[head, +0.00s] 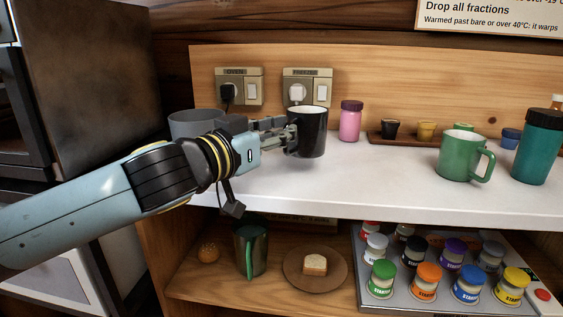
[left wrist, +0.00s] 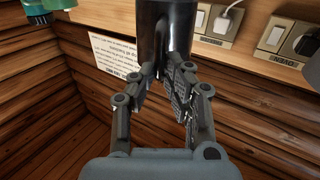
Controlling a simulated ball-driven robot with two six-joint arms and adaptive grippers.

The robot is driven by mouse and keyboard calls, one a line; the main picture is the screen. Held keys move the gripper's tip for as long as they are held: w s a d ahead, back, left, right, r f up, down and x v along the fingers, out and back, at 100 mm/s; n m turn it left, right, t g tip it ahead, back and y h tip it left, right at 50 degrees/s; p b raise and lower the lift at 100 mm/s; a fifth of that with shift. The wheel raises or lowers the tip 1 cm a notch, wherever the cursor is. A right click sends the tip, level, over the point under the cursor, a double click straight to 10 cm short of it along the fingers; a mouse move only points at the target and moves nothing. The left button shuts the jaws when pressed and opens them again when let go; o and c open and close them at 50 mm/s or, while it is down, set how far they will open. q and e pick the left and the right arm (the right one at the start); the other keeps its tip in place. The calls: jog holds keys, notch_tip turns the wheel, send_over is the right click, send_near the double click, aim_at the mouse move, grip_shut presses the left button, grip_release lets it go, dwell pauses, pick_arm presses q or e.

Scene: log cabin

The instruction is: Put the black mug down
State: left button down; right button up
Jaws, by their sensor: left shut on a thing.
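The black mug (head: 311,133) is upright at the back left of the white counter, below the wall sockets. My left gripper (head: 290,137) reaches it from the left and is shut on it. In the left wrist view the mug (left wrist: 166,38) is between the two fingers of my left gripper (left wrist: 168,82). The mug's base is close to the counter top; I cannot tell whether it touches. My right gripper is in neither view.
A grey bowl or pot (head: 192,123) stands behind my left arm. A pink jar (head: 350,122), green mug (head: 460,158) and teal tumbler (head: 537,148) stand to the right. The white counter (head: 370,178) is clear in front of the black mug.

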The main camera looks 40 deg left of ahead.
pick_arm(q)
jog(key=shift+w+a+f, duration=0.15)
jog(key=shift+w+f, duration=0.1)
jog(key=shift+f, duration=0.25)
notch_tip(320, 180, down, 3)
jog(key=shift+f+b, duration=0.2)
jog(key=shift+b, duration=0.55)
jog(key=shift+r, duration=0.1)
jog(key=c, duration=1.4)
grip_release()
jog(key=shift+s, duration=0.1)
jog(key=shift+s, duration=0.1)
